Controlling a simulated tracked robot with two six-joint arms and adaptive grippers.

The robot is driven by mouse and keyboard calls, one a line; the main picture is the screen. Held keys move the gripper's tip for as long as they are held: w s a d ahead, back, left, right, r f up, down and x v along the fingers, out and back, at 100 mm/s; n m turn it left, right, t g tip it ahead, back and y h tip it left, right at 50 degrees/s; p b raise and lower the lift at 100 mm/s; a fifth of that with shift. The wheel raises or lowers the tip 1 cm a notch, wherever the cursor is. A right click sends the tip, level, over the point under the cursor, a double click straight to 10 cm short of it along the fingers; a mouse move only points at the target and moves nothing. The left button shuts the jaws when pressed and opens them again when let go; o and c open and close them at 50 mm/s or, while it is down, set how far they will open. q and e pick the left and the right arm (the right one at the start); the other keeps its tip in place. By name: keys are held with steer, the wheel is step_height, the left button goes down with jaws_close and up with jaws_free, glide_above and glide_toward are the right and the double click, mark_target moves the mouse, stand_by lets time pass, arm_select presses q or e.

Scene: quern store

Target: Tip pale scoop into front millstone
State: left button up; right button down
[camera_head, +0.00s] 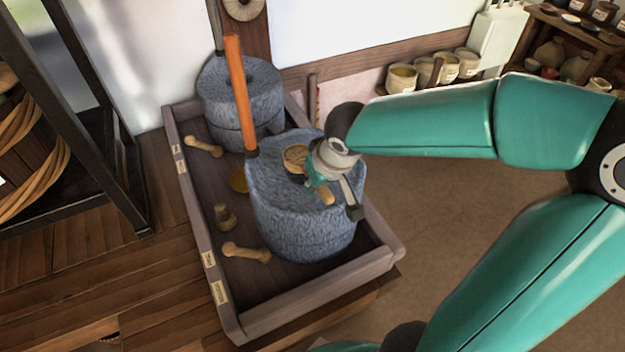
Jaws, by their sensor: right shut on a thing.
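The front millstone (300,222) is a round blue-grey stone in a wooden tray (290,317). An upright orange handle (238,95) stands at its left back edge. My right gripper (330,191) is over the top of this millstone, shut on the pale scoop (295,156). The scoop's round bowl shows to the left of the gripper, apparently with brownish contents, its open side visible. The end of its handle shows below the fingers; its middle is hidden. I cannot tell whether the scoop touches the stone. My left gripper is not in view.
A rear millstone (243,100) stands behind in the same tray. Two pale knobbed pieces (203,147) (246,252) and a small brown stopper-like piece (225,217) lie at the tray's left side. Several pots (402,78) stand by the wall.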

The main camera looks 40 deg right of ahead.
steer(key=shift+f+b, duration=1.25)
steer(key=shift+f, duration=0.8)
steer(key=shift+r+p, duration=0.3)
steer(key=shift+p, duration=0.25)
steer(key=r+g+y+p, duration=0.1)
steer(key=p, duration=0.6)
steer(key=shift+d+y, duration=0.1)
steer(key=shift+y, duration=0.2)
steer(key=shift+f, duration=0.15)
steer(key=shift+f+b, duration=0.25)
steer(key=shift+b, duration=0.85)
steer(key=f+t+h+b, duration=0.1)
steer(key=b, duration=0.5)
steer(key=shift+s+h+b, duration=0.15)
steer(key=shift+h+b, duration=0.15)
steer(key=shift+b, duration=0.05)
steer(key=shift+r+p, duration=0.5)
steer(key=shift+p, duration=0.45)
steer(key=r+y+p, duration=0.1)
steer(key=p, duration=0.4)
steer(key=shift+g, duration=0.4)
steer(key=shift+y+p, duration=0.3)
steer(key=shift+f, duration=0.1)
